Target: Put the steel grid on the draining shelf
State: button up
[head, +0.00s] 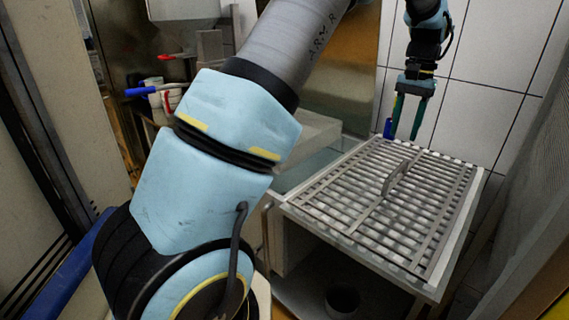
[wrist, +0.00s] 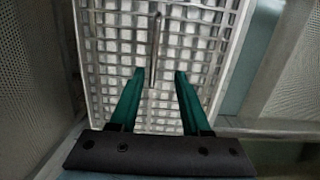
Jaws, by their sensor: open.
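The steel grid (head: 372,209) lies flat, with a raised handle (head: 396,181) at its middle. It appears to rest on the pale slatted top of the draining shelf (head: 464,228), inside its rim. My gripper (head: 402,136) points down over the far end of the grid, open and empty. In the wrist view my gripper (wrist: 160,73) has its two green fingers apart, with the handle (wrist: 154,50) seen edge-on between and ahead of the tips. The grid's bars (wrist: 180,95) show around it. The fingers appear apart from the handle.
My arm covers much of the left and middle of the head view. A pale block-like basin (head: 318,130) stands left of the shelf. A tiled wall (head: 490,75) is close behind, and a grey mesh panel (head: 530,190) stands to the right. A dark round vessel (head: 343,300) sits underneath.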

jog(key=a+f+n+t+h, duration=0.15)
jog(key=a+n, duration=0.25)
jog(key=a, duration=1.7)
jog(key=s+a+f+n+t, duration=0.1)
jog(key=s+a+f+n, duration=0.2)
jog(key=s+a, duration=0.9)
jog(key=a+f, duration=0.1)
jog(key=a, duration=0.2)
jog(key=shift+s+a+f, duration=0.15)
jog(key=shift+s+a, duration=0.05)
jog(key=shift+a, duration=0.1)
